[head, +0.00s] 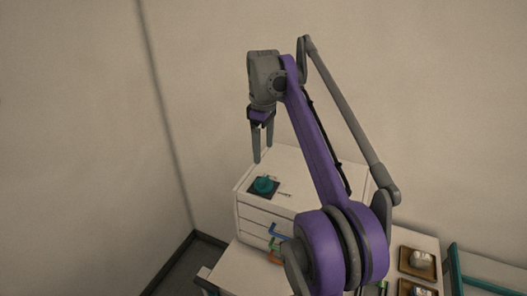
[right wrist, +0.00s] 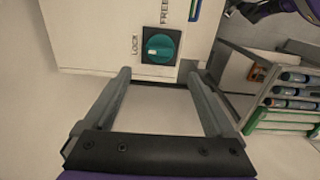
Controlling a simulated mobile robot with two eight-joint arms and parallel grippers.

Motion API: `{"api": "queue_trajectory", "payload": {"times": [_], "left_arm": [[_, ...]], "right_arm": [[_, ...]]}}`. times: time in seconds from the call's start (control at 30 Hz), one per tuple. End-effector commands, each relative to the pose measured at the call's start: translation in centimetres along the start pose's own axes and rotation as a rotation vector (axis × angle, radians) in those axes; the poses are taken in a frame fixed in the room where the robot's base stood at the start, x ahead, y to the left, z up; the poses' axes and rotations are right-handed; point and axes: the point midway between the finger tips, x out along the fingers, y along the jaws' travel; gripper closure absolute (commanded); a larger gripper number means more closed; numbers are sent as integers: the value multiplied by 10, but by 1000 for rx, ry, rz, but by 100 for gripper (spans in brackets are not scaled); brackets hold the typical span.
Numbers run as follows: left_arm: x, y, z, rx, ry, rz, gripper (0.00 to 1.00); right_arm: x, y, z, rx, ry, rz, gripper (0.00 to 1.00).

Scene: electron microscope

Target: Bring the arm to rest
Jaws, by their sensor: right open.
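My right arm shows in purple and grey in the head view. Its gripper (head: 264,150) hangs with its fingers pointing down, above a white cabinet top. In the right wrist view the two fingers (right wrist: 158,76) are wide apart with nothing between them. A teal rotary knob (head: 264,185) on a dark square plate sits on the white cabinet (head: 300,168), below the fingers in the head view. The right wrist view shows the knob (right wrist: 163,46) beyond the fingertips, with the words LOCK and FREE beside it. The fingers look apart from the knob. My left gripper is not in view.
Brown trays (head: 418,263) with pale round items lie at the right. A teal-edged frame (head: 456,270) stands at the far right. A rack (right wrist: 290,95) holds several tubes. Bare wall fills the left and back.

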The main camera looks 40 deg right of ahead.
Motion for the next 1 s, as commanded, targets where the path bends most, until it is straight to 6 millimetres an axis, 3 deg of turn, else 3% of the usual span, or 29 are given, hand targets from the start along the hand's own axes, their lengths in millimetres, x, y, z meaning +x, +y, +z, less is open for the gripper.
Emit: {"api": "queue_trajectory", "payload": {"times": [0.43,0.57,0.77,1.0], "left_arm": [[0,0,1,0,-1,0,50],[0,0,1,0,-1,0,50],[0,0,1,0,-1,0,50],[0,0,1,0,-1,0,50]], "right_arm": [[1,0,0,0,0,0,10],[4,-12,-3,14,12,15,10],[26,-71,-11,108,90,88,10],[88,-164,3,259,249,155,10]]}}
